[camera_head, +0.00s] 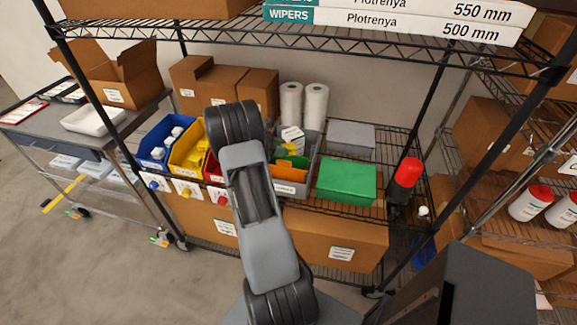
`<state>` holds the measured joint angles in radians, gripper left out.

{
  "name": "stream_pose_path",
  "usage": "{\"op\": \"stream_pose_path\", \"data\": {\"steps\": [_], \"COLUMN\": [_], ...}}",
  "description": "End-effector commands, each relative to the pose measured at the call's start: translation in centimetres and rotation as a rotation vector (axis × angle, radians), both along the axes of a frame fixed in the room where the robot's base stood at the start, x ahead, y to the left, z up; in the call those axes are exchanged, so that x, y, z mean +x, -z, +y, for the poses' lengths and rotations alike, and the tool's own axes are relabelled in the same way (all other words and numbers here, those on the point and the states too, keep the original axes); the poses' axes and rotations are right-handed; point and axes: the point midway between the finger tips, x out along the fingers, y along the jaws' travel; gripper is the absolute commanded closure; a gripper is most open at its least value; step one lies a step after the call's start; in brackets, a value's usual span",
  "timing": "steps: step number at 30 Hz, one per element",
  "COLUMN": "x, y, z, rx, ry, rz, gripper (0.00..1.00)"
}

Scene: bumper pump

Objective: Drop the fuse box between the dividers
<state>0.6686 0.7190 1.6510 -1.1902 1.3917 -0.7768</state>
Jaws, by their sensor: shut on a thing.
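A grey bin (291,188) stands on the middle shelf, just right of my arm. Orange and green pieces that look like dividers (287,171) show inside it. A small white box with a dark label (292,136), possibly the fuse box, shows at the bin's back part; I cannot tell whether it rests there or is held. My arm rises from the bottom centre and covers the bin's left side. My gripper is hidden behind the arm, so its jaws and anything in them do not show.
Blue (160,143), yellow (190,150) and red bins stand to the left. A green box (346,181) and grey box (350,136) are to the right. Paper rolls (315,106) and cartons stand behind. An upper shelf (370,42) overhangs; a black post (110,135) stands left.

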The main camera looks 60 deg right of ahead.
Motion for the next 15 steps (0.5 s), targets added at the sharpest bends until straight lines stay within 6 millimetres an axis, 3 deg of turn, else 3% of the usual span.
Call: {"op": "stream_pose_path", "data": {"steps": [6,7,15], "x": [0.01,0.01,0.01], "y": [-0.02,-0.02,-0.02], "z": [-0.01,-0.01,-0.01], "rx": [0.0,0.0,0.0], "ry": [-0.001,0.0,0.0], "rz": [0.0,0.0,0.0], "gripper": [0.9,0.65,0.39]}}
